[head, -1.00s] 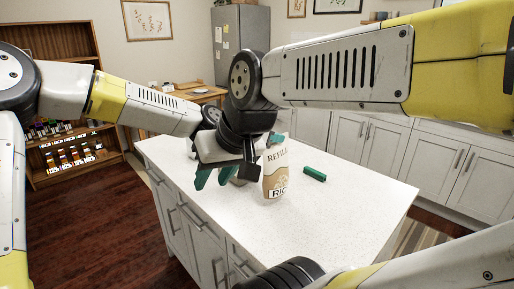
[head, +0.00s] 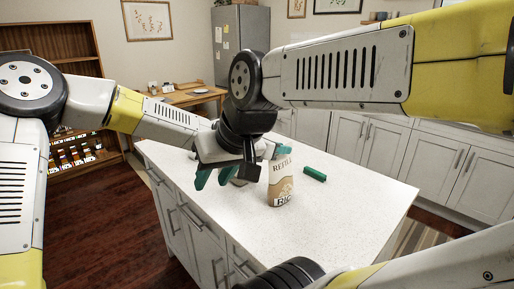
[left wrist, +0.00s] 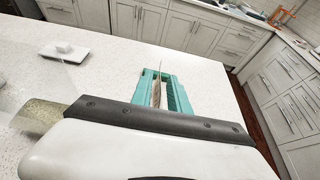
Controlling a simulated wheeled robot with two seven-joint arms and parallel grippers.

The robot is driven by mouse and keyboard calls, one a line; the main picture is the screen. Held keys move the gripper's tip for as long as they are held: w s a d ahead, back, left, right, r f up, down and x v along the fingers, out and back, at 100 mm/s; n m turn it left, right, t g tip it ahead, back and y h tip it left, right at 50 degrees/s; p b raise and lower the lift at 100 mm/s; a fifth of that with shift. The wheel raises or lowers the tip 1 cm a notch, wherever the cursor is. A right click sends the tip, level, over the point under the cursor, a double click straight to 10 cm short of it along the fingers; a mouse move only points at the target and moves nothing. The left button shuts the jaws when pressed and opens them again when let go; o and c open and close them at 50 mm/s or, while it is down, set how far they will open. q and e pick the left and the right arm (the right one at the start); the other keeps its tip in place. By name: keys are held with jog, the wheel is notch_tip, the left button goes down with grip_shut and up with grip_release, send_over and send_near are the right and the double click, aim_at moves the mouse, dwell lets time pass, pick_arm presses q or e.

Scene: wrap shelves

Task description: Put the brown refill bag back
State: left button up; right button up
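The brown refill bag (head: 281,185), white on top with "REFILL" and "RICE" lettering, is upright with a slight tilt over the white counter. My left gripper (head: 283,151) is at its top, mostly hidden behind my right arm. In the left wrist view, the teal fingers (left wrist: 162,92) are closed around the bag (left wrist: 156,93), seen edge-on. I cannot tell whether the bag's bottom touches the counter. My right gripper (head: 213,178) hangs over the counter left of the bag, with its teal fingers apart and nothing seen between them.
A white dish with a small white item (left wrist: 64,49) shows in the left wrist view. A wooden shelf (head: 50,105) with several small items on its lower rows stands at the far left.

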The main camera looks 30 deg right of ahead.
pick_arm(q)
jog(key=shift+r, duration=0.1)
jog(key=shift+a+r, duration=0.1)
jog(key=shift+a, duration=0.05)
jog(key=v, duration=1.2)
jog(key=a+f+m+t+y, duration=0.1)
jog(key=a+f+m+y, duration=0.25)
jog(key=a+m, duration=0.45)
jog(key=a+f+m+y, duration=0.2)
jog(key=a+m+y, duration=0.2)
jog(key=a, duration=0.7)
jog(key=s+a+r+m+y, duration=0.1)
jog(key=s+a+r+m, duration=0.1)
jog(key=a, duration=0.6)
jog(key=s+a+r+m+t+y, duration=0.1)
jog(key=s+a+r+m, duration=0.1)
jog(key=s+a+m, duration=0.2)
jog(key=s+a+r+m+y, duration=0.1)
jog(key=s+a+r+m, duration=0.1)
jog(key=s+a, duration=0.5)
jog(key=a+m, duration=0.1)
jog(key=a, duration=0.4)
jog(key=shift+a+r+m+t, duration=0.3)
jog(key=shift+r+m, duration=0.05)
jog(key=shift+m, duration=0.05)
jog(key=shift+d, duration=0.1)
